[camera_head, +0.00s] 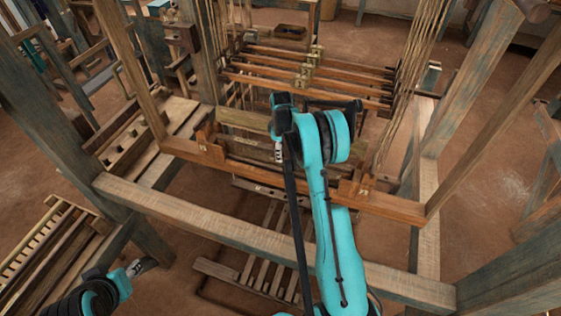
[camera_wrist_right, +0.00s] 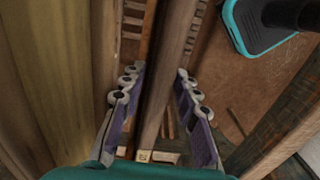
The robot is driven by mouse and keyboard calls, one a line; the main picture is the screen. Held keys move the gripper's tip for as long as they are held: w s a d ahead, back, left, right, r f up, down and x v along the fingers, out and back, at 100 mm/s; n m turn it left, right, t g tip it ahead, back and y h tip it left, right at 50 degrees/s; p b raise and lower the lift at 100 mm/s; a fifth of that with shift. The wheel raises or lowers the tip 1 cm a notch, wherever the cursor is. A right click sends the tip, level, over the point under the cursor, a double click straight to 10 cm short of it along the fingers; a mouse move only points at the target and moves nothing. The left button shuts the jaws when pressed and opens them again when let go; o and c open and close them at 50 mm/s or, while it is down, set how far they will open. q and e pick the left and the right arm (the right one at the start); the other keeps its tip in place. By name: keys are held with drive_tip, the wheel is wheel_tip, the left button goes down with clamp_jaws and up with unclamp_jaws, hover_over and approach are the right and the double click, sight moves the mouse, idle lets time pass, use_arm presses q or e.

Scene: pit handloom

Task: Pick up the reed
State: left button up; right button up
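A long brown wooden bar (camera_wrist_right: 163,85), which may be the reed or its frame, runs lengthwise through the right wrist view. My right gripper (camera_wrist_right: 158,74) is open, with one purple-padded finger on each side of this bar; narrow gaps show beside it. In the head view the right gripper (camera_head: 279,153) is low over the slatted beater area (camera_head: 243,142) in the middle of the loom, mostly hidden by my teal arm. I cannot pick out the reed for certain there. My left gripper (camera_head: 142,267) is at the lower left, away from the beater; its fingers are unclear.
A thick front beam (camera_head: 190,212) crosses between me and the beater. Heddle bars (camera_head: 310,70) with hanging cords stand behind it. Upright posts (camera_head: 130,70) frame both sides. Treadles (camera_head: 262,262) lie below. A slatted wooden piece (camera_head: 45,250) is at left.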

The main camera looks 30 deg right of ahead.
wheel_tip(320, 180, down, 2)
drive_tip(key=shift+f, duration=0.2)
clamp_jaws()
drive_tip(key=shift+r, duration=0.15)
